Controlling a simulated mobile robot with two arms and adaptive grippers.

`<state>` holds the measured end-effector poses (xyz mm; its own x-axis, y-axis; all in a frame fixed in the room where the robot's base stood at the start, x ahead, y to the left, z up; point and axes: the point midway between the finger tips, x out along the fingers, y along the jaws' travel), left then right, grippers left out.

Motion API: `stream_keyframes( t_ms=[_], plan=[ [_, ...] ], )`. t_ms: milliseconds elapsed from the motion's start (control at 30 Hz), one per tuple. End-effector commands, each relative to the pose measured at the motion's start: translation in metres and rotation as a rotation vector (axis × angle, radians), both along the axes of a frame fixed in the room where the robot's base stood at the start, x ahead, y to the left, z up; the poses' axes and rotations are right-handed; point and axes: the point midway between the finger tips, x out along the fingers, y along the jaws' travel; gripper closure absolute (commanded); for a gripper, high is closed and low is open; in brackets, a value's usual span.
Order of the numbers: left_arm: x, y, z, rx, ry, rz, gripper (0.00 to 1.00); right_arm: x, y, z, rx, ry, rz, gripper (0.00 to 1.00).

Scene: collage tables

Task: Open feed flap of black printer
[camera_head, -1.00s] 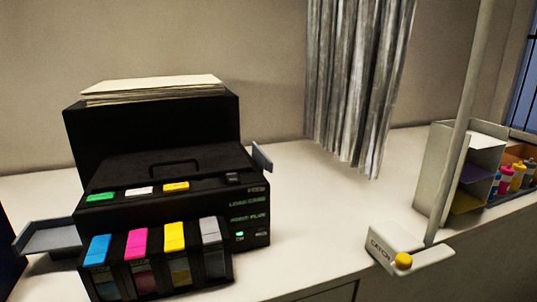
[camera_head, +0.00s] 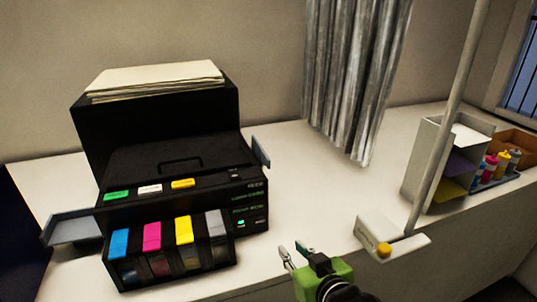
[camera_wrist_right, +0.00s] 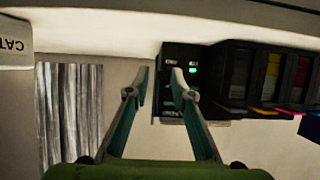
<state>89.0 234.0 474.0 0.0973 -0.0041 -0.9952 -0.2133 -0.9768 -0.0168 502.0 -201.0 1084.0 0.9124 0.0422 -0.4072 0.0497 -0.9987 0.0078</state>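The black printer (camera_head: 170,158) stands on the white table at the left in the head view. A lid with a raised handle (camera_head: 181,163) lies closed on its sloping top. Paper (camera_head: 155,78) is stacked on its back part. The printer's panel with a green light (camera_wrist_right: 192,70) shows just beyond the right finger. My left gripper is not in view.
Ink tanks with coloured caps (camera_head: 152,237) stick out at the printer's front. A grey side tray (camera_head: 72,229) juts left. A pole with a white base (camera_head: 390,242) stands to the right, near a paper holder (camera_head: 424,160) and bottles. Bare table (camera_head: 300,190) lies between.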

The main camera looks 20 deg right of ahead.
Motion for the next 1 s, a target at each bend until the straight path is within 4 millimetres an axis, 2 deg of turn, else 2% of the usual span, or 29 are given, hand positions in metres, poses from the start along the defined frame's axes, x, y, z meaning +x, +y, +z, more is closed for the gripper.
stream_keyframes(
  t_ms=[33, 100, 200, 300, 467, 1000],
  plan=[
    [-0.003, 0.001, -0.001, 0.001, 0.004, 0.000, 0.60, 0.017, 0.000, 0.030, 0.014, -0.096, -0.006, 0.78],
    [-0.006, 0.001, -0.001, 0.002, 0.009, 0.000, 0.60, 0.033, -0.001, 0.067, 0.030, -0.211, -0.013, 0.78],
    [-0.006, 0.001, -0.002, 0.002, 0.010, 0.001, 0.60, 0.047, -0.002, 0.109, 0.049, -0.337, -0.019, 0.78],
    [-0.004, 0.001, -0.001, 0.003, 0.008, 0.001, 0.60, 0.053, -0.003, 0.132, 0.058, -0.406, -0.022, 0.78],
    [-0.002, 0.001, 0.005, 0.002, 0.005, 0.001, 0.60, 0.068, -0.002, 0.139, 0.060, -0.424, -0.022, 0.78],
    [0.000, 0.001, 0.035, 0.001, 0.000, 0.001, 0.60, 0.162, 0.001, 0.139, 0.061, -0.421, -0.021, 0.78]
  ],
)
